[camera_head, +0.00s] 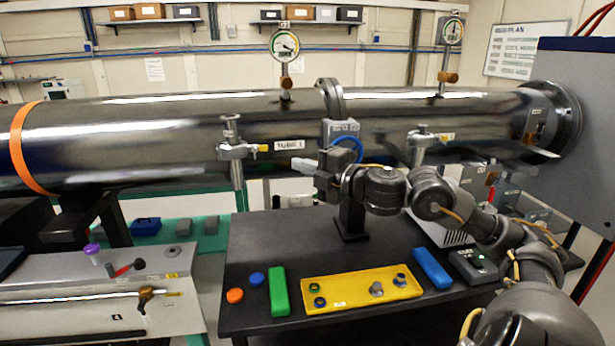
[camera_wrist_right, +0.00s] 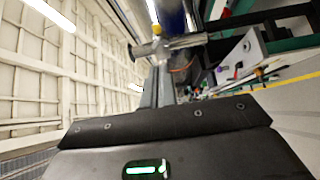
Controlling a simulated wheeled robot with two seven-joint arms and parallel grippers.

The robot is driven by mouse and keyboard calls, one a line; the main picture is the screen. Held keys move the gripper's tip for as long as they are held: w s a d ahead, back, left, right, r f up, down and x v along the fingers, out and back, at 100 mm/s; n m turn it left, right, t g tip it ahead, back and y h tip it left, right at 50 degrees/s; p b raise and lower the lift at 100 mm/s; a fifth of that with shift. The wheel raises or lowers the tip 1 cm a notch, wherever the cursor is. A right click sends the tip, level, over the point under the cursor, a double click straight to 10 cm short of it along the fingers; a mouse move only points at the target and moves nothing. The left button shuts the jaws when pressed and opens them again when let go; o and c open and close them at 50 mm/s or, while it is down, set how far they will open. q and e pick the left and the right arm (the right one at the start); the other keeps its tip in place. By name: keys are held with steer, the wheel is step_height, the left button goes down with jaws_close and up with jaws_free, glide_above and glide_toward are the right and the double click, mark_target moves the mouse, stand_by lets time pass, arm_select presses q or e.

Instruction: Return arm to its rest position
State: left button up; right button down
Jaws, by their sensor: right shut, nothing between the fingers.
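My right arm (camera_head: 440,195) reaches in from the right over the black table. My right gripper (camera_head: 306,165) points left in front of the long dark tube (camera_head: 380,115), below the label "TUBE 1". It is shut with nothing held. In the right wrist view, the dark gripper housing (camera_wrist_right: 165,145) with a green light fills the bottom, and the fingertips cannot be made out. A metal valve fitting (camera_wrist_right: 155,47) with a yellow tip shows beyond it. My left gripper is in neither view.
Metal valves (camera_head: 235,152) stick out from the tube near my gripper. Below, the black table (camera_head: 265,240) carries a yellow tray (camera_head: 345,295), a green block (camera_head: 278,291), a blue block (camera_head: 432,267), an orange disc (camera_head: 235,296) and a black switch box (camera_head: 474,266). A grey cabinet (camera_head: 570,130) stands at right.

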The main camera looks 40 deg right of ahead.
steer(key=shift+s+r, duration=0.1)
steer(key=shift+s, duration=0.6)
